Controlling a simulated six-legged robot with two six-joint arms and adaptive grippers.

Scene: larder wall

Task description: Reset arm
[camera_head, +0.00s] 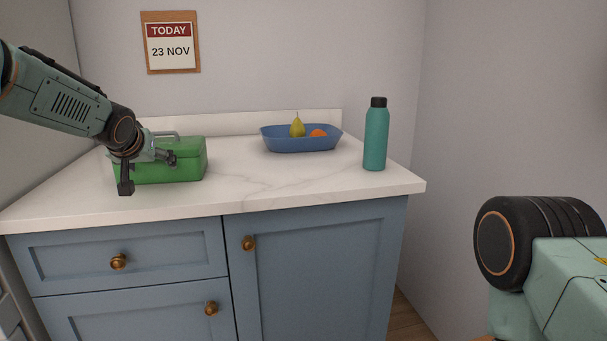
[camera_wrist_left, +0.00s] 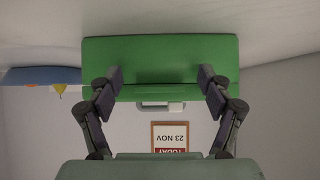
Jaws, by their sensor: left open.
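My left gripper (camera_head: 148,173) is open, in front of a green box (camera_head: 186,167) on the left of the counter. The box has a grey handle (camera_head: 165,135) on top and partly hides behind my gripper. The left wrist view is upside down. There the green box (camera_wrist_left: 160,58) lies beyond the two spread fingers of my left gripper (camera_wrist_left: 160,78), and nothing is held between them. I cannot tell whether a finger touches the box. Part of my right arm shows at the lower right of the head view, but its gripper does not.
A white marbled counter (camera_head: 285,185) tops blue cabinets (camera_head: 315,270) with brass knobs. A blue tray (camera_head: 290,146) holds a pear (camera_head: 297,128) and an orange fruit (camera_head: 318,133). A teal bottle (camera_head: 376,140) stands upright at right. A calendar (camera_head: 171,43) hangs behind. The front middle counter is clear.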

